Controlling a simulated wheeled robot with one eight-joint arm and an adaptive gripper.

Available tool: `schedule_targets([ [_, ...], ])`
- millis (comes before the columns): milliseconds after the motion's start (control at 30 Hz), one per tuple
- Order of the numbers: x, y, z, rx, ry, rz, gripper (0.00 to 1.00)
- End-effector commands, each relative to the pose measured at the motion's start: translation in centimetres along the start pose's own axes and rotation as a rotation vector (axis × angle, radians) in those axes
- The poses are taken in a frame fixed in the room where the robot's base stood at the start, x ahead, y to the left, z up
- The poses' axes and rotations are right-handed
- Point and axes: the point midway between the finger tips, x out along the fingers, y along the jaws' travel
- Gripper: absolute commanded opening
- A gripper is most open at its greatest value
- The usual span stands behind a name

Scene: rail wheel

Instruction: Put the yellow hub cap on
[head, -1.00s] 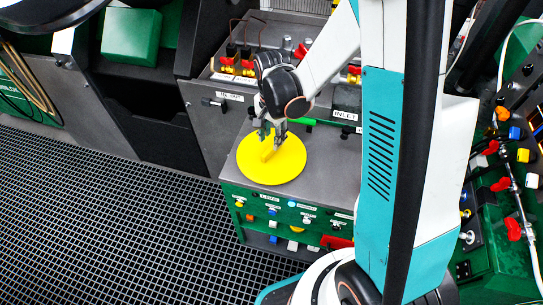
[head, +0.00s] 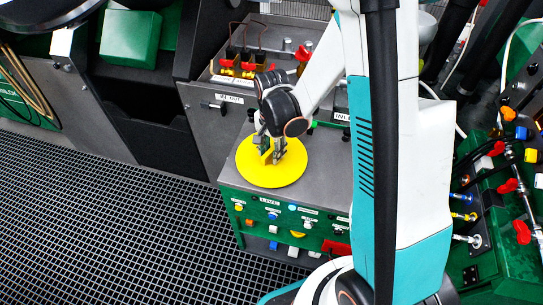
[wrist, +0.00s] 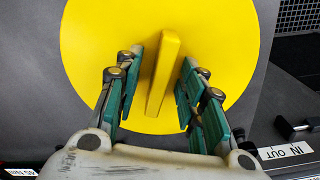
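The yellow hub cap (head: 271,175) is a flat round disc with a raised bar handle across its middle. It lies on the grey top of the green cabinet (head: 322,185). In the wrist view the hub cap (wrist: 90,50) fills the upper middle, with its handle (wrist: 164,75) upright in the picture. My gripper (head: 273,155) is over the disc. In the wrist view my gripper (wrist: 157,95) is open, its green-padded fingers on both sides of the handle, with a gap on each side. The wheel for the cap cannot be made out.
The cabinet front carries several coloured knobs and labels (head: 270,202). Behind stands a panel with red and yellow valves (head: 240,68). Hoses and fittings (head: 515,185) are at the right. The grated floor (head: 100,220) at the left is clear.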

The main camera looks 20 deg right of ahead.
Motion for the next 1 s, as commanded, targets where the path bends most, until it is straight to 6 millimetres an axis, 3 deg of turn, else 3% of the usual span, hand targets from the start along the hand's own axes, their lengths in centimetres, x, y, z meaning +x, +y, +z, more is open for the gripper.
schedule_targets([
  [267, 0.32, -0.01, 0.00, 0.000, 0.000, 0.000, 0.37],
  [433, 0.25, -0.01, 0.00, 0.000, 0.000, 0.000, 0.00],
  [1000, -0.24, 0.00, 0.00, 0.000, 0.000, 0.000, 0.00],
])
